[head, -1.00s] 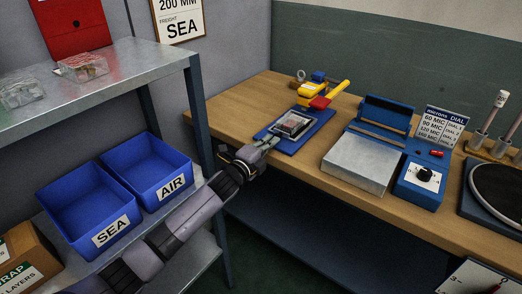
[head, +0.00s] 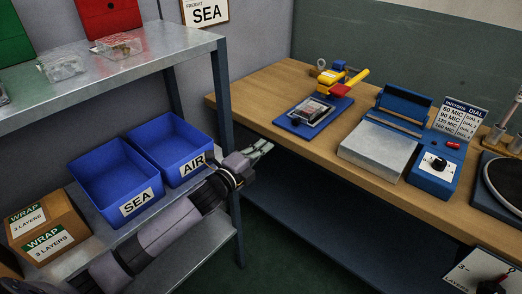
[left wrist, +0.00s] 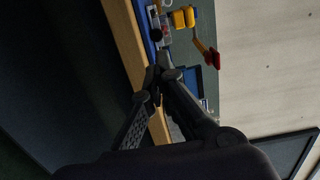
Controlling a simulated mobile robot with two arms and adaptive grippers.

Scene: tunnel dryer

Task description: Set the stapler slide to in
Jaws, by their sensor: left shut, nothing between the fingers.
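The stapler (head: 330,83) has a yellow body and a red and yellow lever. It stands at the back of a blue base plate (head: 288,122) on the wooden bench. My left gripper (head: 266,149) is shut and empty, in front of the bench edge and apart from the plate. In the left wrist view, the gripper (left wrist: 155,76) points toward the bench edge, with the yellow stapler parts (left wrist: 183,18) beyond. My right gripper is out of view.
A blue sealer with a grey plate (head: 377,154) and a dial stands right of the stapler. At left, a metal shelf (head: 120,75) holds blue SEA (head: 137,202) and AIR (head: 192,162) bins and WRAP boxes (head: 45,225). The shelf post is close to my left arm.

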